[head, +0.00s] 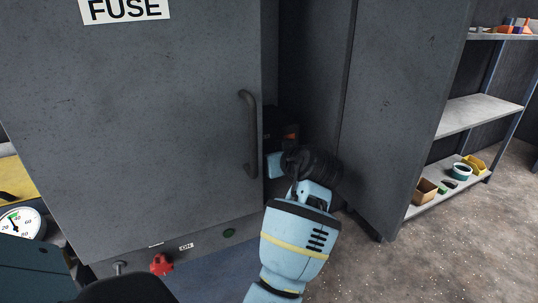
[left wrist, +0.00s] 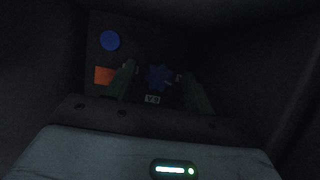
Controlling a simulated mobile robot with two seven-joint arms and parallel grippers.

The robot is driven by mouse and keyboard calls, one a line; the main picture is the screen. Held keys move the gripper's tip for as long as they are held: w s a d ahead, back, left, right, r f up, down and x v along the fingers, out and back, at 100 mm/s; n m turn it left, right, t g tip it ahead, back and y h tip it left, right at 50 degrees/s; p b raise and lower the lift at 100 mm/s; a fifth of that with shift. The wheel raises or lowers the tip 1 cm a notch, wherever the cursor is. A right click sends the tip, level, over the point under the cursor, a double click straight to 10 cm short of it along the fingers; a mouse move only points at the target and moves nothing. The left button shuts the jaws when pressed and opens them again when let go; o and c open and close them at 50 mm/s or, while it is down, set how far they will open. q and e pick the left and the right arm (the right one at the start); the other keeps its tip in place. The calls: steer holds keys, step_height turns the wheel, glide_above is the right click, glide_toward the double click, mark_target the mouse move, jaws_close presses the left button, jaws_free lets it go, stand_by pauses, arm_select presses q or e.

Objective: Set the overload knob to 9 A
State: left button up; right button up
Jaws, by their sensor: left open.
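The overload knob (left wrist: 157,77) is a dark blue, star-shaped knob on a dark panel inside the fuse cabinet, seen in the left wrist view. Small pale labels (left wrist: 152,99) lie around it; they are too dim and small to read surely, and I cannot tell which one the knob points at. My left gripper (left wrist: 158,73) is open, with one finger on each side of the knob; I cannot tell whether they touch it. In the head view my left arm reaches into the cabinet opening, its fingertips hidden. My right gripper is not in view.
On the same panel are a round blue button (left wrist: 109,41) and an orange square (left wrist: 104,75). The grey FUSE door (head: 150,130) with its handle (head: 249,135) stands left of my arm. The cabinet's grey side panel (head: 405,115) is on the right, with shelves (head: 478,113) beyond.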

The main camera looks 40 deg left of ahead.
arm_select(q)
steer(key=shift+w+a+f, duration=0.1)
steer(key=shift+c, duration=0.4)
steer(key=c, duration=0.9)
steer(key=shift+o, duration=0.2)
steer(key=shift+r+m+g+p, duration=0.3)
steer(key=shift+m+p, duration=0.1)
steer(key=shift+p, duration=0.6)
steer(key=shift+m+g+y+p, duration=0.3)
steer(key=shift+m+p, duration=0.2)
steer(key=shift+p, duration=0.3)
steer(key=shift+m+g+y+p, duration=0.3)
steer(key=shift+m+g+p, duration=0.1)
steer(key=shift+m+p, duration=0.35)
steer(key=shift+w+f+m+g+y+p, duration=0.1)
steer(key=shift+f+m+g+y+p, duration=0.15)
steer(key=shift+m+g+p, duration=0.35)
